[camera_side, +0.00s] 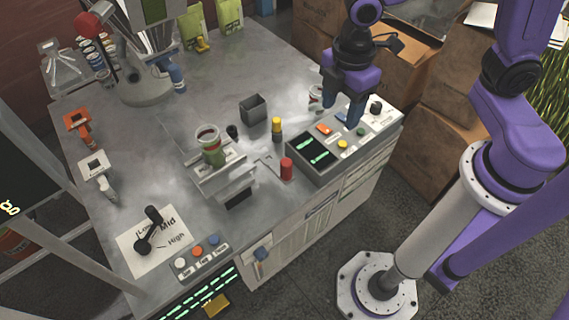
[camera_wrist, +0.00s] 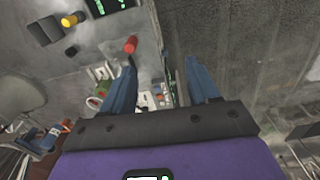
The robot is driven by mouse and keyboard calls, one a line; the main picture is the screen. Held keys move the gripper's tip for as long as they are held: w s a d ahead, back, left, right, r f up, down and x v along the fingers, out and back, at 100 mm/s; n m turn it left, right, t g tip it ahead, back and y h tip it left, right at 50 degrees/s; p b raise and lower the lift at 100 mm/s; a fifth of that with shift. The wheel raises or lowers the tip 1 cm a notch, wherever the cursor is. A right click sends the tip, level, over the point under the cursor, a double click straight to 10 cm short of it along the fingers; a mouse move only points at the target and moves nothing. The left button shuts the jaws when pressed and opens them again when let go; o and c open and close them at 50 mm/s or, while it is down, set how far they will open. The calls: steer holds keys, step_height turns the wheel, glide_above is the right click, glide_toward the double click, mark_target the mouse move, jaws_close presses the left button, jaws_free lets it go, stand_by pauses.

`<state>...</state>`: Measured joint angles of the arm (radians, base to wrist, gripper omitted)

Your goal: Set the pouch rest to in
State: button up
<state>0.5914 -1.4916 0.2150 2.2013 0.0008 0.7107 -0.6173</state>
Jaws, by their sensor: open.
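My gripper (camera_side: 343,112) is open and empty, above the control box at the right of the bench. In the wrist view its two blue fingers (camera_wrist: 162,72) stand apart with grey surface between them. No part is labelled as the pouch rest, so I cannot tell for sure which one it is.
The control box (camera_side: 315,150) has a green display and coloured buttons. A yellow-topped post (camera_side: 276,128) and a dark square cup (camera_side: 253,108) stand behind the red knob. A black lever (camera_side: 150,232) lies on a Low/Mid/High plate at front left. Cardboard boxes (camera_side: 440,75) stand behind.

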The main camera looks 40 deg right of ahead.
mark_target(287, 161)
steer(key=w+a+f+n, duration=0.4)
steer(key=w+a+f, duration=0.1)
steer(key=w+f, duration=0.55)
steer(key=f, duration=1.7)
steer(key=shift+d, duration=0.3)
jaws_close()
